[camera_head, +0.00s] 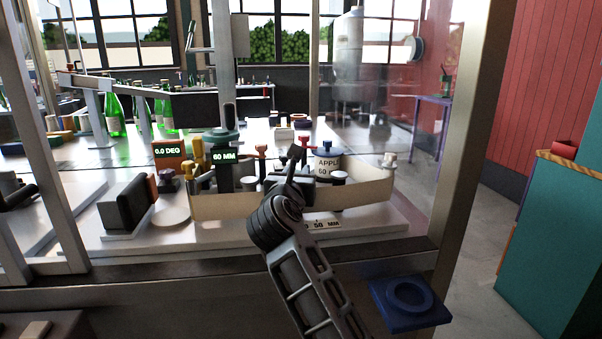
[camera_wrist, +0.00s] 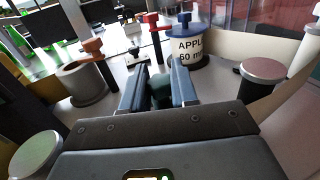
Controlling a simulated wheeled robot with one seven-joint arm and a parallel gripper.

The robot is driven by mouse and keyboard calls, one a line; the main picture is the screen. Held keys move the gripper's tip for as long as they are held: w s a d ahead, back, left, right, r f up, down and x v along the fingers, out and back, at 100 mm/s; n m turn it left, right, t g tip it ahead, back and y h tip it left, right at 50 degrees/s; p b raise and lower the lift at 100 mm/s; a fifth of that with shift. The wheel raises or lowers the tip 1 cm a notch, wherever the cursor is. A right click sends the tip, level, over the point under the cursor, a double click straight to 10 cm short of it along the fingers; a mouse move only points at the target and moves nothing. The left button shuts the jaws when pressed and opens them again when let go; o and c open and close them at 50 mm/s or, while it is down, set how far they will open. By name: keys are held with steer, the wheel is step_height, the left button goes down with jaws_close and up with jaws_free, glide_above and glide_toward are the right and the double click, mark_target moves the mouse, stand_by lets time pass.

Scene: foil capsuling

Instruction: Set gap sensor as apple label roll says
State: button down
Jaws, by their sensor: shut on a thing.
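The apple label roll (camera_head: 327,165) stands upright at the back right of the tray, white with a blue top; in the wrist view the roll (camera_wrist: 190,52) reads "APPL" and "60 m", its right edge cut off. A dark green device with a lit "60 MM" display (camera_head: 224,157) stands left of it. My gripper (camera_head: 292,178) is low over the tray, right of that display. In the wrist view my gripper (camera_wrist: 157,78) is shut on a dark green piece (camera_wrist: 159,92), mostly hidden between the fingers. I cannot tell which part of the sensor it is.
A cream curved band (camera_head: 235,206) borders the tray. An orange display (camera_head: 169,151) reads "0.0 DEG". Green bottles (camera_head: 115,115) stand behind left.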

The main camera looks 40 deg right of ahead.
steer(key=c, duration=0.9)
jaws_free()
steer(key=shift+r, duration=0.35)
steer(key=shift+o, duration=0.2)
steer(key=shift+f, duration=0.15)
steer(key=shift+s+a, duration=0.25)
steer(key=shift+a, duration=0.05)
steer(key=shift+v, duration=3.5)
